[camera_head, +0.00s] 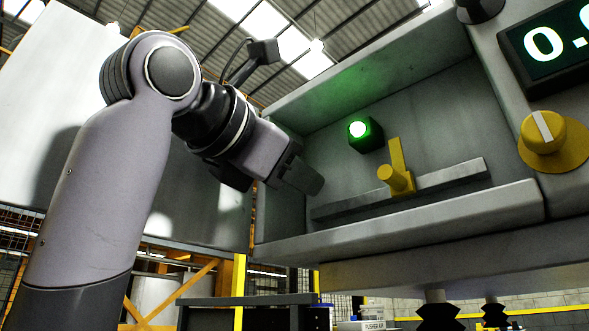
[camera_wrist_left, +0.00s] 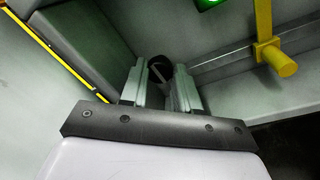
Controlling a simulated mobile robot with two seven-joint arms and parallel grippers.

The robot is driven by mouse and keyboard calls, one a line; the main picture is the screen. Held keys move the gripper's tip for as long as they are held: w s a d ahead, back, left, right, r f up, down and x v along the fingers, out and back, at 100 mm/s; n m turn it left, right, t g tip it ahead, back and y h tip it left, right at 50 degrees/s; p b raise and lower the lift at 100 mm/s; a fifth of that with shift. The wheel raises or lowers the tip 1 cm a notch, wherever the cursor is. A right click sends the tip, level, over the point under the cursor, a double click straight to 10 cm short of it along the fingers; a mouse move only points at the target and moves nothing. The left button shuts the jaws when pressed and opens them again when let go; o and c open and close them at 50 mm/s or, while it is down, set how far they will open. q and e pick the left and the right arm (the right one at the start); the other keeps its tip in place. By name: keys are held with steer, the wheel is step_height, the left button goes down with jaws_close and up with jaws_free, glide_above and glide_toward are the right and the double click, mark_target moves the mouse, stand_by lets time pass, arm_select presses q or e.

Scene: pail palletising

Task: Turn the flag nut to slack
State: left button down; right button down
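The yellow flag nut (camera_head: 397,180) sits on a grey bar (camera_head: 455,172) inside a grey recessed housing. Its flat flag points upward and a round stub sticks out toward me. In the left wrist view the flag nut (camera_wrist_left: 268,40) is at the upper right, clear of my fingers. My left gripper (camera_head: 307,178) reaches into the left end of the recess, left of the flag nut and apart from it. In the wrist view its two fingers (camera_wrist_left: 161,88) are spread with a gap and nothing held between them. My right gripper is not in view.
A lit green lamp (camera_head: 358,129) is on the recess's back wall, above left of the flag nut. A yellow knob (camera_head: 541,134) and a digital display (camera_head: 553,45) are at the right. The recess's front lip (camera_head: 420,225) runs below the bar.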

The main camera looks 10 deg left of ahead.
arm_select(q)
steer(key=shift+m, duration=0.4)
steer(key=m, duration=0.3)
steer(key=shift+f+b, duration=0.15)
steer(key=shift+b, duration=0.25)
steer(key=m, duration=0.4)
steer(key=shift+m+h, duration=0.4)
steer(key=m, duration=0.4)
steer(key=shift+f+m+h, duration=0.1)
steer(key=shift+m+h, duration=0.3)
steer(key=shift+w+m+h, duration=0.1)
steer(key=shift+m+h, duration=0.2)
steer(key=shift+m, duration=2)
steer(key=shift+f, duration=0.1)
steer(key=c, duration=1.1)
jaws_free()
steer(key=shift+a, duration=0.1)
